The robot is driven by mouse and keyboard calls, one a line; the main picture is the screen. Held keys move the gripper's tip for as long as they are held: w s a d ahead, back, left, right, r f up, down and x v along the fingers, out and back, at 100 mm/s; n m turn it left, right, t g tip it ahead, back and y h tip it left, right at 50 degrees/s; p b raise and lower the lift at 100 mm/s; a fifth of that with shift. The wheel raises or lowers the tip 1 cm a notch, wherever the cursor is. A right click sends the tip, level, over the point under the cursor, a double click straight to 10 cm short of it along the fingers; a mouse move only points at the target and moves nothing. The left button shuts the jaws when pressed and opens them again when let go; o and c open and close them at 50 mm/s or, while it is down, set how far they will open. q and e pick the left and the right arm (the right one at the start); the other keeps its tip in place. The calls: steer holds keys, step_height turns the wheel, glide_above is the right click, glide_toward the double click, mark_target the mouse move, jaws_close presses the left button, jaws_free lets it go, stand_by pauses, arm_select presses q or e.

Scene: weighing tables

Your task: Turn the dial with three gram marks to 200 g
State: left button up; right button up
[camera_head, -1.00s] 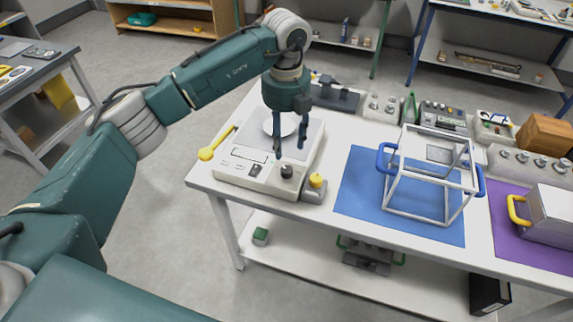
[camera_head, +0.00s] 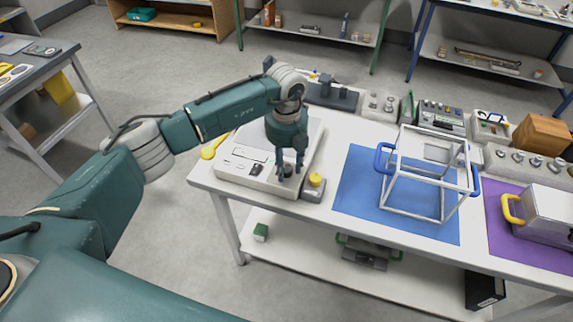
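The scale (camera_head: 232,178) is a white box with a flat top, a small display and a black switch on its front panel. Its dark dial (camera_head: 287,171) is at the right of that panel. Gram marks are too small to read. My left gripper (camera_head: 289,173) points down over the dial, one finger to each side of it in this view. The fingers are apart, and I cannot tell whether they touch the dial. They partly hide it. My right gripper is not in view.
A grey block with a yellow knob (camera_head: 315,180) stands just right of the dial. A yellow spoon (camera_head: 209,151) lies left of the scale. A white frame with blue handles (camera_head: 388,186) stands on a blue mat (camera_head: 355,205). A purple mat (camera_head: 505,233) lies farther right.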

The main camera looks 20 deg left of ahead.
arm_select(q)
jaws_close()
steer(key=m+b, duration=0.2)
steer(key=shift+f+b, duration=0.15)
steer(key=shift+b, duration=0.15)
steer(key=m+b, duration=0.3)
steer(key=shift+m, duration=0.3)
steer(key=m+b, duration=0.2)
steer(key=m, duration=0.1)
steer(key=shift+b, duration=0.35)
steer(key=shift+r+m+b, duration=0.2)
steer(key=shift+m+b, duration=0.65)
steer(key=shift+m, duration=0.65)
